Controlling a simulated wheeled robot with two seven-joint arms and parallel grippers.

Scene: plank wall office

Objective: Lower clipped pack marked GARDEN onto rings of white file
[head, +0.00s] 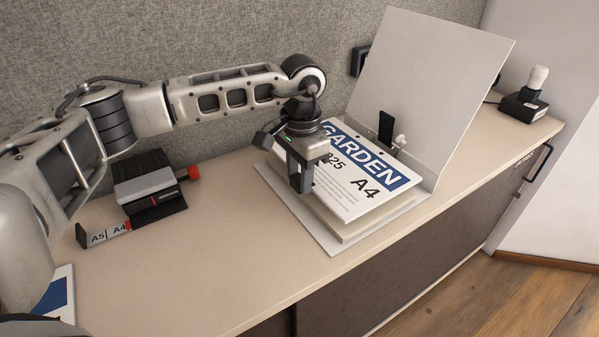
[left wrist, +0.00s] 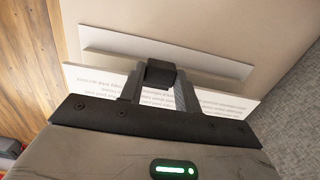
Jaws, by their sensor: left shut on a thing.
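The pack marked GARDEN (head: 376,189) is a thick stack with a blue title band and "A4" on its top sheet. It lies level over the open white file (head: 440,85), whose cover stands tilted up at the back. My left gripper (head: 302,180) is shut on the pack's left edge. The left wrist view shows the gripper (left wrist: 160,75) at the pack's edge, with lines of print on the sheet (left wrist: 95,80). The file's rings are hidden under the pack, and I cannot tell whether the pack touches them. My right gripper is not in view.
A black and grey hole punch (head: 148,188) with a guide marked A5 and A4 stands at the left. A stamp-like thing with a pale knob (head: 525,95) stands at the far right. The cabinet top (head: 235,240) is clear between punch and file.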

